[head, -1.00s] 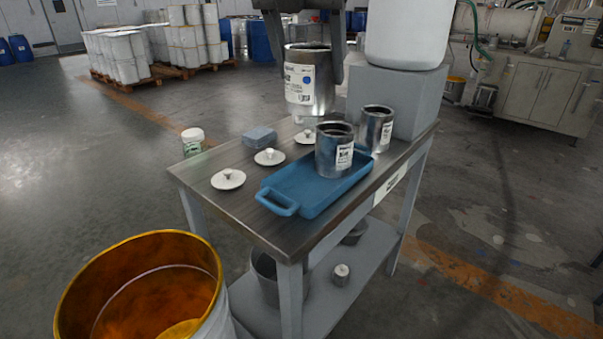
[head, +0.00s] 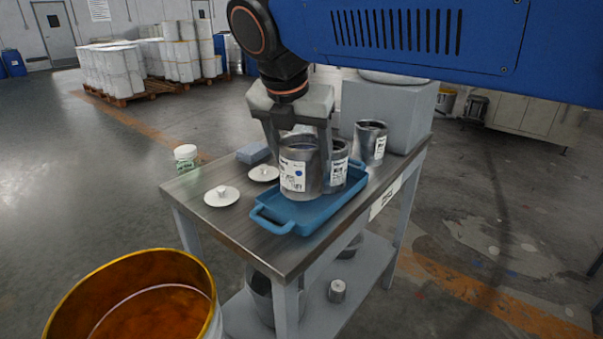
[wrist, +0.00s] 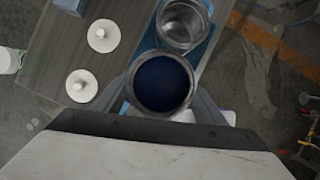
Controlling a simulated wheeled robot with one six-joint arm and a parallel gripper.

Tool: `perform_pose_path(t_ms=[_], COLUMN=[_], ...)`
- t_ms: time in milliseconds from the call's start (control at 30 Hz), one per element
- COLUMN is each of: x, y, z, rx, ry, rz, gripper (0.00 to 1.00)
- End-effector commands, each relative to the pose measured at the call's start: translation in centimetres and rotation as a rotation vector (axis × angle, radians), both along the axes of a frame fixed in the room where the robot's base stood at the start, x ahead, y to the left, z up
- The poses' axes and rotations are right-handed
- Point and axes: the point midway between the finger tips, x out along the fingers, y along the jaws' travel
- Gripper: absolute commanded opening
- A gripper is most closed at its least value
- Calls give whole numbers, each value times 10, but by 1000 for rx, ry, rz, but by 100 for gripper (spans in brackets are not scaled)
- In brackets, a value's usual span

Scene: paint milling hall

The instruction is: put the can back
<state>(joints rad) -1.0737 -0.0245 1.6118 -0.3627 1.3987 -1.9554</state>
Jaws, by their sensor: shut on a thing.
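My gripper (head: 297,150) is shut on a silver can (head: 299,180) with a white label and a blue dot. In the wrist view the can (wrist: 162,82) sits between the fingers, upright, with dark blue inside. It is over the near part of the blue tray (head: 270,222); I cannot tell whether it touches the tray floor. A second can (head: 337,172) stands in the tray just behind it, partly hidden; in the wrist view it (wrist: 184,22) looks grey inside. A third can (head: 370,142) stands on the table beyond the tray.
White knobbed lids (head: 222,196) and a blue-grey block (head: 253,153) lie left of the tray. A grey block (head: 388,112) stands at the back right. An open orange-lined drum (head: 135,300) stands front left.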

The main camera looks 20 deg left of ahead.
Motion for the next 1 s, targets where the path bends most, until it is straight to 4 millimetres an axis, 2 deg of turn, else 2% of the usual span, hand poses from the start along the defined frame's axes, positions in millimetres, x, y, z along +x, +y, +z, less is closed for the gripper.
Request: perform_pose_path(t_ms=[367, 767, 800, 867, 1000], x=[0, 0, 0, 0, 0], y=[-1, 0, 0, 0, 0], z=[-39, -43, -45, -44, -44], rx=[-1, 1, 0, 0, 0], ry=[0, -1, 0, 0, 0], rz=[1, 0, 0, 0, 0], gripper=[17, 17, 67, 82, 84])
